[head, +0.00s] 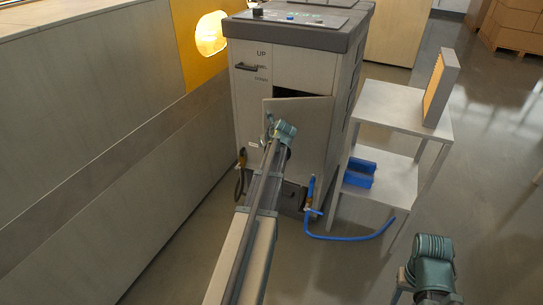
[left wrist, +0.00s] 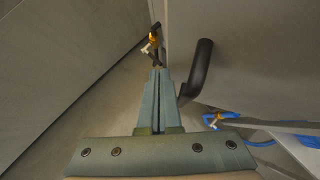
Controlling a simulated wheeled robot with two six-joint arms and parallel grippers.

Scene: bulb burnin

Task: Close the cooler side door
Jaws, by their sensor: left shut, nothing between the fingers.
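The cooler (head: 285,60) is a pale grey cabinet with a dark top at the centre of the head view. Its door (head: 314,116) is a pale panel standing ajar, with a dark gap above its top edge. My left arm reaches up to the door's front, partly hiding it. In the left wrist view my left gripper (left wrist: 158,75) is shut and empty, beside a pale panel (left wrist: 250,45) with a black curved handle (left wrist: 198,68). Contact cannot be told. My right arm is at the lower right of the head view; its fingers are not clearly visible.
A long grey wall (head: 90,130) runs along the left. Floor is clear at the right.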

